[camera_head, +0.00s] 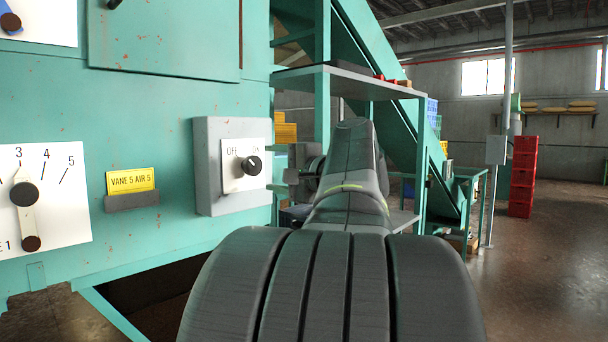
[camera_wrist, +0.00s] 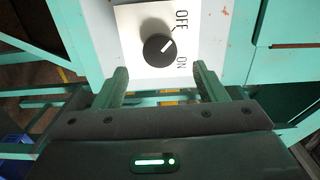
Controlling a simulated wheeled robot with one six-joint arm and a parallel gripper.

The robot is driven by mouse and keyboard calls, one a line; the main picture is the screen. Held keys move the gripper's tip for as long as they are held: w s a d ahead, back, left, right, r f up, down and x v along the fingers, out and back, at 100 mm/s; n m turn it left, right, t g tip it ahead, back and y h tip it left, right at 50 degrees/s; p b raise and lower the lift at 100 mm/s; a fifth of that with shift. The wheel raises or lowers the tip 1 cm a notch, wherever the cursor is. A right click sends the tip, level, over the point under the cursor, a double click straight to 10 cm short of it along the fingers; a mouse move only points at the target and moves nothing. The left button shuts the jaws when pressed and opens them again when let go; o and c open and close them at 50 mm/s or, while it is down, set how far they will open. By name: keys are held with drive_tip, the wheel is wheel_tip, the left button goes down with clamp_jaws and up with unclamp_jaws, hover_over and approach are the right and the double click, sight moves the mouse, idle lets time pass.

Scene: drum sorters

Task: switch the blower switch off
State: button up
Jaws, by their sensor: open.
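The blower switch is a round black knob (camera_head: 251,165) on a white plate, on the front of a grey box (camera_head: 212,170) fixed to the teal machine. The plate reads OFF at left and ON at right, ON partly cut by the edge of view clutter. In the head view my arm hides part of the gripper.
A grey shelf (camera_head: 345,77) and sloping teal conveyor stand at right. Red crates (camera_head: 523,177) stand farther back on open floor.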

sight(256, 166)
drive_tip(key=v, duration=0.8)
drive_tip(key=shift+s+d, duration=0.2)
drive_tip(key=shift+d, duration=0.05)
drive_tip(key=x, duration=1.4)
drive_tip(key=shift+p, duration=0.35)
